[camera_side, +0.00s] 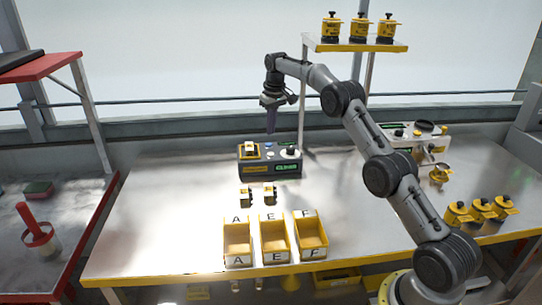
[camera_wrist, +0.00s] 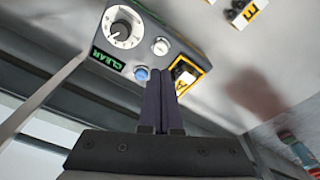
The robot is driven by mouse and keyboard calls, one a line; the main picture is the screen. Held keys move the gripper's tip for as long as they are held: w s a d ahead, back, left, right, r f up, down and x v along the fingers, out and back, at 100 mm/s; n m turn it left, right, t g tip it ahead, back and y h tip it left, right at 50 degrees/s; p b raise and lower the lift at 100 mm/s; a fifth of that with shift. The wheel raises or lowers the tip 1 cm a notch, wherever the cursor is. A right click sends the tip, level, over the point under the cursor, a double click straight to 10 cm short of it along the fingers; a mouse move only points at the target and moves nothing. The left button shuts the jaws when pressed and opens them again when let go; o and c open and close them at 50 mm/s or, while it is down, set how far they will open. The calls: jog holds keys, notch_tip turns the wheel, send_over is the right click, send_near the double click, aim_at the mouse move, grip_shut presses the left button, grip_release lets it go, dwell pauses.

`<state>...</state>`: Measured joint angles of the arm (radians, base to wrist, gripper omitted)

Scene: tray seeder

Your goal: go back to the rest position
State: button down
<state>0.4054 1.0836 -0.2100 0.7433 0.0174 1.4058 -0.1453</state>
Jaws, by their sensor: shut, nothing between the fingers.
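My gripper (camera_side: 270,128) points down in the side view, above and just behind the grey device with a knob and a green display (camera_side: 270,162). In the wrist view my gripper (camera_wrist: 168,82) has its two dark fingers together, with nothing held. The device (camera_wrist: 150,45) lies beyond the fingertips there, with its white knob, a blue button, a white button and a yellow-framed black piece. The fingertips overlap its edge in the wrist view; in the side view they are above it, apart from it.
Two small yellow-black blocks (camera_side: 257,194) lie before the device. Three yellow bins marked A (camera_side: 238,259), E and F stand at the front. A shelf (camera_side: 355,46) holds three yellow-black containers. Another machine (camera_side: 420,135) and several yellow containers (camera_side: 480,211) are at right.

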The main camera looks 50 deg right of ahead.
jog(key=s+a+r+n+t, duration=0.1)
jog(key=a+r, duration=0.3)
jog(key=r, duration=0.4)
jog(key=s+a+r+t, duration=0.1)
jog(key=a+r, duration=0.2)
jog(key=r, duration=0.4)
jog(key=s+a+r+n+t, duration=0.2)
jog(key=s+a+r, duration=0.95)
jog(key=s, duration=0.35)
jog(key=s+a+f, duration=0.2)
jog(key=s+a, duration=0.1)
jog(key=s, duration=0.5)
jog(key=s+a+f, duration=0.1)
jog(key=s+a, duration=0.1)
jog(key=s, duration=0.6)
jog(key=s+a+f, duration=0.1)
jog(key=s+f, duration=0.8)
jog(key=f, duration=0.5)
jog(key=shift+s+a+f, duration=0.15)
jog(key=shift+s+a, duration=0.05)
jog(key=shift+s, duration=0.15)
